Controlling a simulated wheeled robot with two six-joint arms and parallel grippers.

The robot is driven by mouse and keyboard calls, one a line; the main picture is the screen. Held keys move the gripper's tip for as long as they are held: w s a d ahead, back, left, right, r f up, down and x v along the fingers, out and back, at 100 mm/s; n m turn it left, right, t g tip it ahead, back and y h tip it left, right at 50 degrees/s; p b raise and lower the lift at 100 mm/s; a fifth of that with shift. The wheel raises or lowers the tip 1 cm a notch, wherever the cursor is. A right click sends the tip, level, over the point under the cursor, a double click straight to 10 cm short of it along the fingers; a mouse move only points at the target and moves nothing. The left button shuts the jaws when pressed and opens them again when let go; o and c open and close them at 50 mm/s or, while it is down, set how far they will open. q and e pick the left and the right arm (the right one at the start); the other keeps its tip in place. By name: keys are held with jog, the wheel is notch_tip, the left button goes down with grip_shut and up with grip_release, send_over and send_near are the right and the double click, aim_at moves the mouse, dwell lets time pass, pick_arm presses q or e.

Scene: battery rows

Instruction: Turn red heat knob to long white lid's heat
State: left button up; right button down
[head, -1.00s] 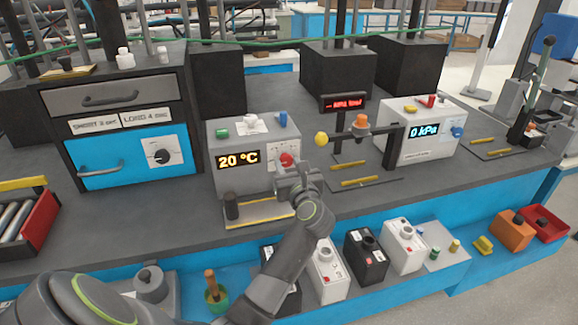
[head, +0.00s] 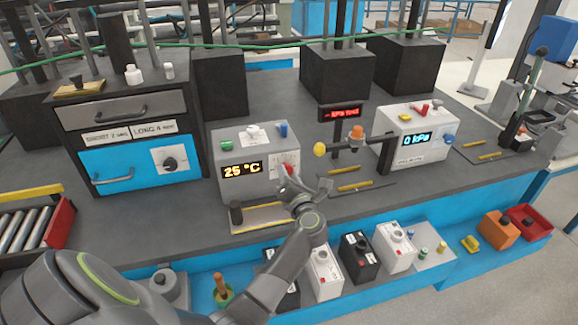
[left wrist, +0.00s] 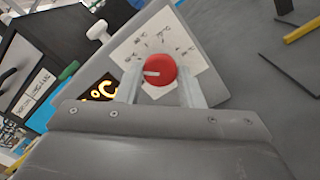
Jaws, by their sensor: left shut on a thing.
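The red heat knob (head: 287,169) is on the front of a grey box (head: 228,186) whose orange display (head: 242,170) reads 25 °C. In the left wrist view the red knob (left wrist: 162,66) has a white pointer mark aimed to the left, on a white dial plate with small temperature marks too blurred to read. My left gripper (left wrist: 160,78) is shut on the knob, one finger on each side. It also shows in the head view (head: 291,179). Two white lidded bottles (head: 133,75) stand on the cabinet; I cannot tell whether either is the long white lid.
A cabinet with a blue drawer (head: 108,178), a black dial and SHORT and LONG labels stands left. A box reading 0 kPa (head: 400,154) stands right. Several small boxes line the lower blue shelf (head: 455,268).

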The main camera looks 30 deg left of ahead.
pick_arm(q)
jog(key=m+p, duration=0.1)
jog(key=m, duration=0.1)
jog(key=m+p, duration=0.1)
jog(key=p, duration=0.1)
jog(key=m+p, duration=0.2)
jog(key=shift+r+m, duration=0.3)
jog(key=shift+f+m+p, duration=0.2)
jog(key=shift+m+p, duration=1.35)
jog(key=shift+m, duration=0.25)
jog(key=o, duration=0.9)
jog(key=shift+f, duration=0.1)
jog(key=shift+o, duration=0.2)
jog(key=shift+d, duration=0.15)
